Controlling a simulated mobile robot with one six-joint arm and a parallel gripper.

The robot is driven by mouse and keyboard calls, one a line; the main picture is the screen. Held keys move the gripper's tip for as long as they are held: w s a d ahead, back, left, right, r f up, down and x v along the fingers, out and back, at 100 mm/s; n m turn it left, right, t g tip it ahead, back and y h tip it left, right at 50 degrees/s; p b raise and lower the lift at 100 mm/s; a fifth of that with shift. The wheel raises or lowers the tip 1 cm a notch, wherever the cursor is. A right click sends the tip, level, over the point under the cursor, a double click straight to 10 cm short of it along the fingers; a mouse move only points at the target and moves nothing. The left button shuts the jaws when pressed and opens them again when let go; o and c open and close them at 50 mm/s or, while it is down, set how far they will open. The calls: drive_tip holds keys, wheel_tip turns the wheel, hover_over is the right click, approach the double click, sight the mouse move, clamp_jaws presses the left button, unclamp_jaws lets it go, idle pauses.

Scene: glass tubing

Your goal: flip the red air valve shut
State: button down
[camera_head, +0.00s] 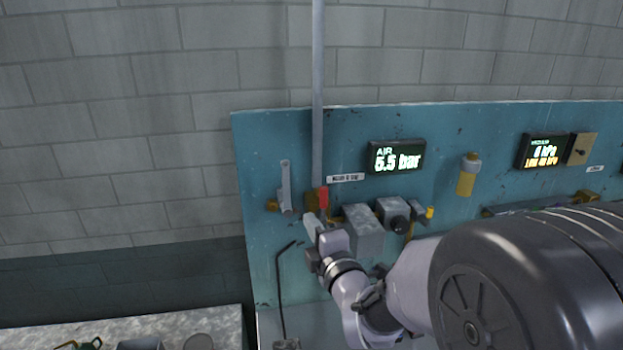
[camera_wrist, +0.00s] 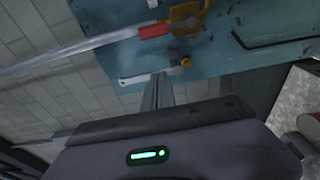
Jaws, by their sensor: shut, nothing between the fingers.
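The red air valve handle (camera_head: 323,198) is upright on its brass body (camera_head: 311,201), at the lower end of a grey vertical pipe and roughly in line with it. In the wrist view the red handle (camera_wrist: 153,31) lies along the pipe's line, beside the brass body (camera_wrist: 185,18). My gripper (camera_head: 311,224) is just below the valve in the head view, shut and empty. In the wrist view my gripper (camera_wrist: 159,88) points toward the panel, apart from the red handle. Whether it touches anything else is unclear.
A grey lever with a brass fitting (camera_head: 286,187) is left of the valve and shows near my fingertips in the wrist view (camera_wrist: 140,78). Grey boxes (camera_head: 363,230) stand out on the right. The air display (camera_head: 396,157) reads 5.5 bar. A bent black rod (camera_head: 280,285) is below.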

sight(325, 201)
drive_tip(key=p+x, duration=0.2)
drive_tip(key=x, duration=0.8)
drive_tip(key=d, duration=0.4)
drive_tip(key=shift+w+d+p, duration=0.15)
drive_tip(key=shift+d+p, duration=0.05)
drive_tip(key=shift+p, duration=0.2)
drive_tip(key=shift+d+f+b, duration=0.1)
drive_tip(key=shift+d+b, duration=0.05)
drive_tip(key=shift+b, duration=0.3)
drive_tip(key=m+b, duration=0.1)
drive_tip(key=b, duration=0.1)
drive_tip(key=d+m+b, duration=0.1)
drive_tip(key=b, duration=0.2)
drive_tip(key=d+m+b, duration=0.1)
drive_tip(key=b, duration=0.1)
drive_tip(key=shift+w+f+m+t+b, duration=0.25)
drive_tip(key=shift+w+m+t+b, duration=0.05)
drive_tip(key=w+d+f+m+t+h+b, duration=0.1)
drive_tip(key=d+f+m+b, duration=0.3)
drive_tip(key=m+b, duration=1.1)
drive_tip(key=w+d+b, duration=0.1)
drive_tip(key=d+b, duration=0.1)
drive_tip(key=b, duration=0.2)
drive_tip(key=shift+d+f+t+h, duration=0.25)
drive_tip(key=shift+d+t+h, duration=0.05)
drive_tip(key=shift+d+t, duration=0.1)
